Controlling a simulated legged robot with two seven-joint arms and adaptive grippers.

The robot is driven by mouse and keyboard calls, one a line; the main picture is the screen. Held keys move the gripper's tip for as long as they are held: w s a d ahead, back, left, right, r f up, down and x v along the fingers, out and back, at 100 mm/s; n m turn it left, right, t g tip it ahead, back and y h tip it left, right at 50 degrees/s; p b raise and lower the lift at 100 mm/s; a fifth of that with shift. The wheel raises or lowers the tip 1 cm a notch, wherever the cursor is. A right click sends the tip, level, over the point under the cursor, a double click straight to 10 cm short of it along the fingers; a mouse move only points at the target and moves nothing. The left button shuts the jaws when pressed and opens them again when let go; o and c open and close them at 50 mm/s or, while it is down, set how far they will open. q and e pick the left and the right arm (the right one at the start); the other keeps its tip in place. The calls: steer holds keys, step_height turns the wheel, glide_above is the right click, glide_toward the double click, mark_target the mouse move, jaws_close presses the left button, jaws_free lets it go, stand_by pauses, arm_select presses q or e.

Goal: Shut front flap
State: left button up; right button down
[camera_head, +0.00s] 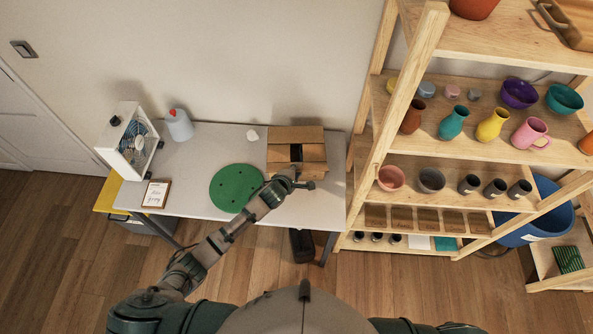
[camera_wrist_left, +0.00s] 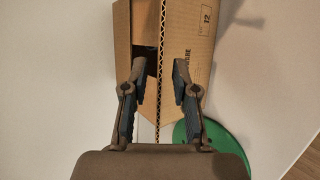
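A brown cardboard box (camera_head: 295,134) stands on the white table, near its right end, with a dark gap in its top. The box (camera_wrist_left: 196,40) fills the upper middle of the left wrist view. A corrugated cardboard edge (camera_wrist_left: 161,32) runs lengthwise there, beside a dark opening; I cannot tell surely which flap it belongs to. My left gripper (camera_head: 293,179) is at the box's near side. In the wrist view my left gripper (camera_wrist_left: 159,68) is open, its fingers on either side of the corrugated edge, with space between. Contact is unclear. My right gripper is not in view.
A green disc (camera_head: 235,187) lies left of the box on the white table (camera_head: 190,185). A framed card (camera_head: 156,194), a fan (camera_head: 130,142) and a grey bottle (camera_head: 179,125) are farther left. A wooden shelf (camera_head: 410,72) with pottery stands close on the right.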

arm_select(q)
steer(key=shift+d, duration=0.4)
jaws_close()
steer(key=shift+a, duration=0.1)
steer(key=shift+r, duration=0.15)
steer(key=shift+w+a+r+n+g+p, duration=0.1)
steer(key=shift+w+r+n+g+p, duration=0.2)
steer(key=shift+w+r+g, duration=0.35)
steer(key=w+g, duration=0.1)
steer(key=g, duration=0.1)
steer(key=r+g, duration=0.1)
steer(key=shift+w+r+n+g, duration=0.1)
steer(key=shift+w+n+g, duration=0.2)
steer(key=shift+w+g, duration=0.1)
steer(key=shift+w+a, duration=0.1)
steer(key=shift+w, duration=0.05)
steer(key=shift+w+a+r, duration=0.1)
steer(key=shift+w+r, duration=0.1)
steer(key=shift+w, duration=0.25)
